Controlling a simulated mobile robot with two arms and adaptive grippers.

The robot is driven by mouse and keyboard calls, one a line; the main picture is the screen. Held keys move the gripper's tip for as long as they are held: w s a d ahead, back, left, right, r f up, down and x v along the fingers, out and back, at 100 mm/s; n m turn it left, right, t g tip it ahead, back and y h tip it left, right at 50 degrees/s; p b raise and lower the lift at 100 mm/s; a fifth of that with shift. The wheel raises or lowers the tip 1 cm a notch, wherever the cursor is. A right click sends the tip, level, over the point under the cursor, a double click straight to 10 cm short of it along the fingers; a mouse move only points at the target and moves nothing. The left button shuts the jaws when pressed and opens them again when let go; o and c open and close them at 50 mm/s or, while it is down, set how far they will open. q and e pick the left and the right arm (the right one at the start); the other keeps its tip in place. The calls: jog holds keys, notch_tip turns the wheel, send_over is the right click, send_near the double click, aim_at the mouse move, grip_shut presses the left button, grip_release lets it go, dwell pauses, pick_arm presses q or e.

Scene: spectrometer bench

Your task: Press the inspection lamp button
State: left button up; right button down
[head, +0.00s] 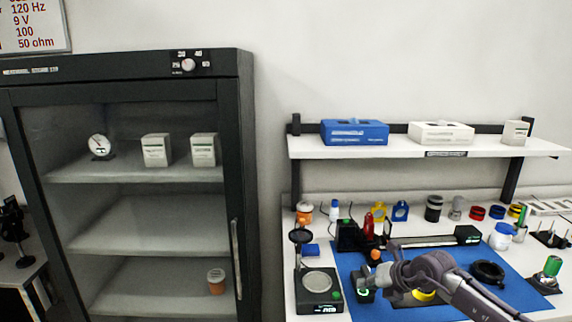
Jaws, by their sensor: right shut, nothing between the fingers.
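My right arm reaches in from the lower right. Its gripper (376,276) is shut and empty, low over the left part of the blue mat. Just left of its tip is a small dark block (364,294) with a glowing green ring on its front. I cannot tell whether the gripper touches it, or whether this is the lamp button. An orange knob (375,256) stands just behind the gripper. A dark round head on a thin stem (300,237) stands at the bench's left; I cannot tell whether it is the inspection lamp. My left gripper is not in view.
A black scale (319,307) with a green display stands left of the blue mat (525,292). A black ring (487,273) lies on the mat. Several small jars and mounts line the back, under a shelf (390,146). A dark glass-door cabinet (246,180) stands left.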

jog(key=shift+r+p, duration=0.1)
jog(key=shift+p, duration=0.2)
jog(key=shift+d+r, duration=0.1)
jog(key=shift+d, duration=0.05)
jog(key=shift+r, duration=0.4)
notch_tip(320, 180, up, 6)
jog(key=p, duration=0.4)
jog(key=shift+f, duration=0.15)
